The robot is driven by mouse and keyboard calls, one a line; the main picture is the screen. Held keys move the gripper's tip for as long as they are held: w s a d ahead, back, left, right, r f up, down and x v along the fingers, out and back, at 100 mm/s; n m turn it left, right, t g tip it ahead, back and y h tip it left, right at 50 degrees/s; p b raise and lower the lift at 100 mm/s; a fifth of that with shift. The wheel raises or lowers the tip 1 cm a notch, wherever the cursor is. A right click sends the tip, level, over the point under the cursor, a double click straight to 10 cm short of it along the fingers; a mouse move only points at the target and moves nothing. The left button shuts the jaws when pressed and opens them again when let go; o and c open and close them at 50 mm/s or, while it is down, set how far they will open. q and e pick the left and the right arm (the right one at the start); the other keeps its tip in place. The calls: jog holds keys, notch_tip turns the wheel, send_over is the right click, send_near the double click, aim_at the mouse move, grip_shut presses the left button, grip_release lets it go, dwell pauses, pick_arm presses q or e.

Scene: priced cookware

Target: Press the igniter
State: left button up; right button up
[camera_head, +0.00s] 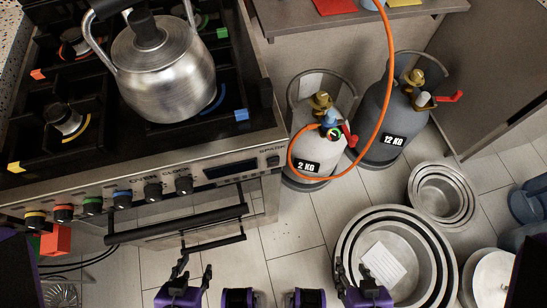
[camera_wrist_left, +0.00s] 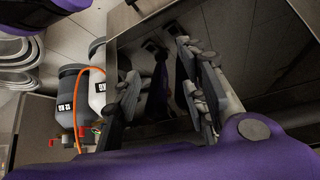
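The stove's front panel (camera_head: 210,176) carries a row of colour-ringed knobs, a dark display and, at its right end, a small dark square button (camera_head: 273,161) under a small label that looks like "SPARK"; this appears to be the igniter. My left gripper (camera_head: 195,268) is open and empty in front of the oven, below and left of the button, touching nothing that I can see. In the left wrist view its fingers (camera_wrist_left: 165,92) are spread before a dark glossy oven front (camera_wrist_left: 225,50). My right gripper (camera_head: 353,268) is open and empty above the pots on the floor.
A kettle (camera_head: 165,75) stands on the stove. The oven handle (camera_head: 178,224) juts out below the knobs. Gas cylinders marked 2 KG (camera_head: 300,152) and 12 KG (camera_head: 385,120) stand right of the stove, with an orange hose (camera_head: 391,65). Nested pots (camera_head: 345,245) crowd the floor at right.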

pick_arm(q)
jog(key=shift+w, duration=0.4)
jog(key=shift+c, duration=0.5)
jog(key=c, duration=0.3)
jog(key=shift+s, duration=0.25)
jog(key=c, duration=0.5)
jog(key=shift+s, duration=0.35)
grip_shut()
jog(key=shift+w, duration=0.15)
jog(key=shift+w, duration=0.45)
